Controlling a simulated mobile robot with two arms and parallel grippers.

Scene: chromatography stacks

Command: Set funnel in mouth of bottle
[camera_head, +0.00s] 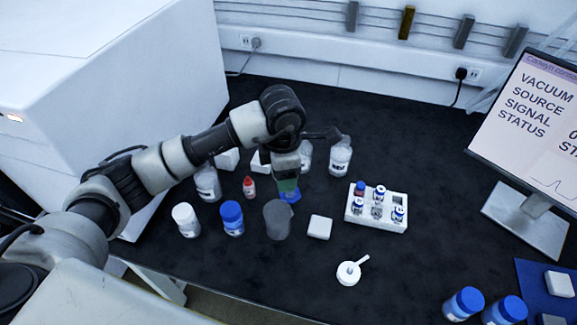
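My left gripper (288,186) points down over the middle of the dark bench, seen from behind its own wrist. A small blue object (291,197) shows right at its fingertips; I cannot tell whether it is the funnel, or whether the fingers are closed on it. Clear bottles with labels stand at the back: one (340,158) right of the gripper, one (306,152) partly hidden by it, and one (207,184) to the left. I cannot tell which bottle is the task's. My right gripper is not in view.
Near the gripper stand a grey beaker (277,220), a blue-capped bottle (231,218), a white-capped jar (186,220) and a small red-capped bottle (249,187). A white vial rack (377,212) is at right. A white mortar-like dish (348,274) sits in front. A monitor (535,125) stands far right.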

